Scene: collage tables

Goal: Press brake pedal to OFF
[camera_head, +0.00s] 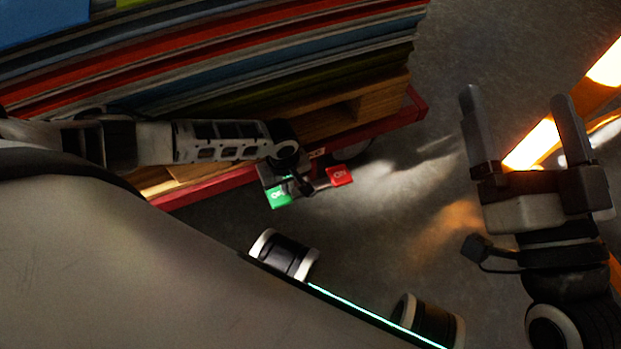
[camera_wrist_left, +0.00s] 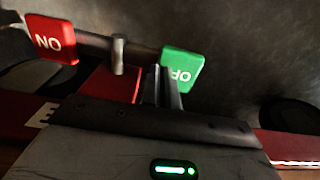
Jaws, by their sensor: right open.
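The green pedal (camera_head: 278,197) shows part of the word OFF, and the red pedal (camera_head: 339,176) reads ON. They sit on either side of a short bar low at the cart's end. The left wrist view shows the green pedal (camera_wrist_left: 183,70) and red pedal (camera_wrist_left: 51,40) upside down. My left gripper (camera_wrist_left: 163,82) looks shut and empty, its fingertips at the green pedal's lower left edge. I cannot tell whether they touch it. The left arm partly hides the pedals' mount. My right gripper (camera_head: 518,128) is open and empty, far to the right.
A cart with a red frame (camera_head: 215,187) carries a wooden pallet (camera_head: 350,110) and a tall stack of coloured sheets (camera_head: 250,60). A dark wheel shows beneath the frame. Grey floor (camera_head: 410,190) lies clear right of the pedals. Bright orange bars (camera_head: 600,75) stand behind my right gripper.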

